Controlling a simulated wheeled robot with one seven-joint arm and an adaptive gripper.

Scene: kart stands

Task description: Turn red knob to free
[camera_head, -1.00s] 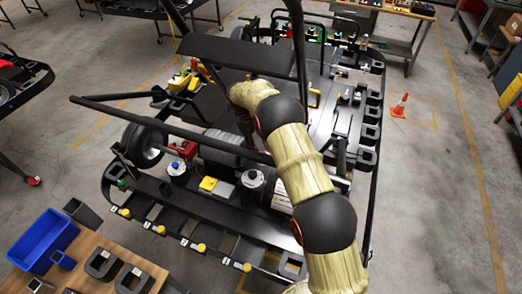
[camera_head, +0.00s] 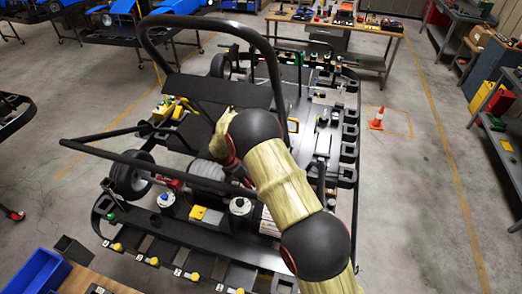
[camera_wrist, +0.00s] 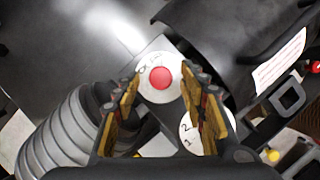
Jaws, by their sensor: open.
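The red knob (camera_wrist: 160,77) is a small round red cap on a white round dial plate (camera_wrist: 160,62) in the wrist view. My gripper (camera_wrist: 160,88) is open, with one finger to each side of the knob in the picture. I see no finger touching the knob, but I cannot tell the height gap. Marks on the dial are too small to read. In the head view my arm covers the red knob and the gripper. A second white dial (camera_wrist: 191,137) with the numbers 1 and 2 is partly hidden behind the right finger.
A ribbed grey cylinder (camera_wrist: 62,140) lies close to the left finger. A dark panel (camera_wrist: 215,35) is at upper right. In the head view, a white dial with a blue knob (camera_head: 166,198), a yellow block (camera_head: 197,213) and another white dial (camera_head: 240,206) sit at the kart's front. Dark kart bars cross nearby.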

